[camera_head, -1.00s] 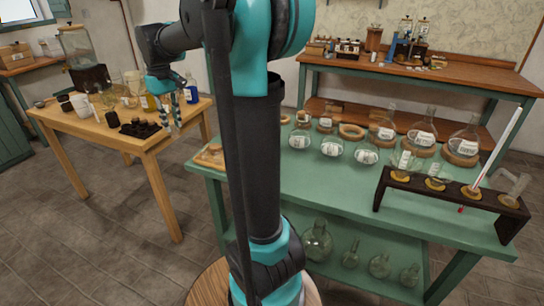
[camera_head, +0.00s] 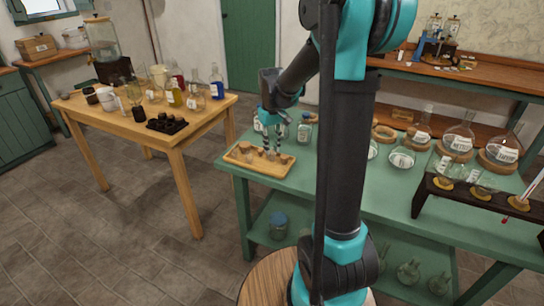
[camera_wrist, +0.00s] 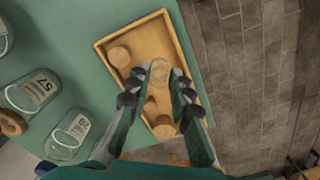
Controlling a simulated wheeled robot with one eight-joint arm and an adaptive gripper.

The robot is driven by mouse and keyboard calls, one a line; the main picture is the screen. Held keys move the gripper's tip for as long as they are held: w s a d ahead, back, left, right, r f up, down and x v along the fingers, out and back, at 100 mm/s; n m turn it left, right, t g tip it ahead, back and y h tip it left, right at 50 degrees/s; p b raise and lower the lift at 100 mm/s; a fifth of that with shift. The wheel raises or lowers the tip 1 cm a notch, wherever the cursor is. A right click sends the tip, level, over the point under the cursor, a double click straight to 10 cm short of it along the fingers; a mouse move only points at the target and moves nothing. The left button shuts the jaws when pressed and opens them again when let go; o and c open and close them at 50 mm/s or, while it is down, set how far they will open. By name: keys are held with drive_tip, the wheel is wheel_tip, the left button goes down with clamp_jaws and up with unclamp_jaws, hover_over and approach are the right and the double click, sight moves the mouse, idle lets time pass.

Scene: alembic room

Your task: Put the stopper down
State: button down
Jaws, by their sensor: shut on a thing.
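My gripper (camera_head: 272,148) is over the wooden tray (camera_head: 245,171) at the left end of the green table. Cork pieces lie in the tray: one at the upper left (camera_wrist: 120,57), one at the lower middle (camera_wrist: 165,129), and a smaller one partly hidden by the fingers. I cannot tell whether the stopper touches the tray floor.
Labelled glass bottles (camera_wrist: 36,92) stand on the green table (camera_head: 400,192) beside the tray. A dark rack (camera_head: 470,201) stands at the right. A wooden table (camera_head: 110,125) with jars and a black holder (camera_head: 167,123) is at the left. The table edge lies close to the tray.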

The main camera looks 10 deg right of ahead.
sight(271, 155)
drive_tip(key=shift+a+f, duration=0.1)
drive_tip(key=shift+f, duration=2.15)
drive_tip(key=shift+f, duration=0.15)
drive_tip(key=c, duration=1.4)
unclamp_jaws()
drive_tip(key=shift+o, duration=0.2)
wheel_tip(271, 155, up, 12)
drive_tip(key=shift+r, duration=0.1)
drive_tip(key=shift+s, duration=0.25)
drive_tip(key=s+d+f+m+t, duration=0.1)
drive_tip(key=s+d+f+t, duration=0.1)
drive_tip(key=s+f, duration=0.5)
drive_tip(key=s+d+f+m+t, duration=0.2)
drive_tip(key=s+f, duration=0.5)
drive_tip(key=s, duration=0.7)
drive_tip(key=shift+d+m, duration=0.25)
drive_tip(key=shift+m, duration=0.05)
